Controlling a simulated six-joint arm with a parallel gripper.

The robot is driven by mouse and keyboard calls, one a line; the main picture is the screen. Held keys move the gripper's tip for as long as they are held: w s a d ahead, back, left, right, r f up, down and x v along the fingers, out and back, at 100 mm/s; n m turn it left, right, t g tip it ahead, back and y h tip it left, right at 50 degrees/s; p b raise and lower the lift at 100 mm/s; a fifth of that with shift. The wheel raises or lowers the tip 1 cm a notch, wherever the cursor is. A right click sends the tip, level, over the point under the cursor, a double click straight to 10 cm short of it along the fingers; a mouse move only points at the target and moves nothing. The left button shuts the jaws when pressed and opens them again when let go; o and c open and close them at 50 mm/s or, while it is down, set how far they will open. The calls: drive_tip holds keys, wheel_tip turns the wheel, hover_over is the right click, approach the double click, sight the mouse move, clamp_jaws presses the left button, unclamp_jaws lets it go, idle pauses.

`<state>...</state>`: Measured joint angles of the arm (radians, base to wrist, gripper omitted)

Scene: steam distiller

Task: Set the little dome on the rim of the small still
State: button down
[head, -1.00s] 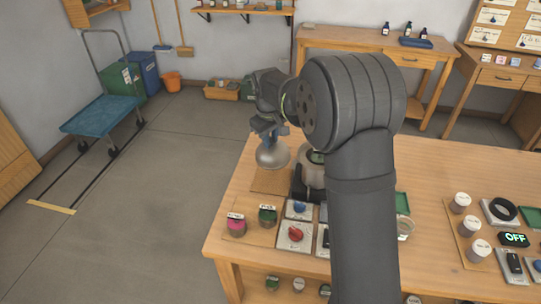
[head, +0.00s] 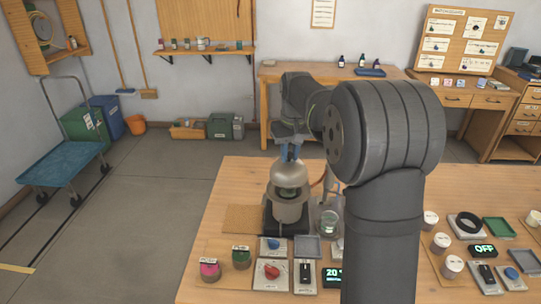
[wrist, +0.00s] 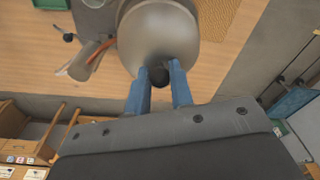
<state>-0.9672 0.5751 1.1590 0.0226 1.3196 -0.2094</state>
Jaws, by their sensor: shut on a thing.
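The little dome (head: 291,172) is a smooth grey metal cap with a black knob. In the wrist view the dome (wrist: 158,35) fills the top middle. My gripper (head: 290,157) has blue fingers; in the wrist view the gripper (wrist: 159,78) is shut on the dome's knob. The small still (head: 287,211) is a grey pot on a dark base. The dome is over it, and the still's dark green inside shows below the dome's lower edge. Whether the dome touches the rim I cannot tell.
A glass jar (head: 328,222) stands close to the still's right, with an orange tube near it. A cork mat (head: 242,219) lies bare on the left. Pink and green jars, a red-knob panel (head: 271,271) and a grey tray (head: 308,246) are in front.

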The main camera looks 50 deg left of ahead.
sight(290, 162)
drive_tip(key=shift+f, duration=2.7)
drive_tip(key=shift+f, duration=0.2)
drive_tip(key=c, duration=1.2)
unclamp_jaws()
drive_tip(key=shift+d, duration=0.1)
drive_tip(key=shift+r, duration=0.1)
drive_tip(key=r, duration=0.5)
drive_tip(key=d+r, duration=0.1)
drive_tip(key=r, duration=1.1)
drive_tip(key=shift+s+d+r, duration=0.1)
drive_tip(key=shift+s+d, duration=0.1)
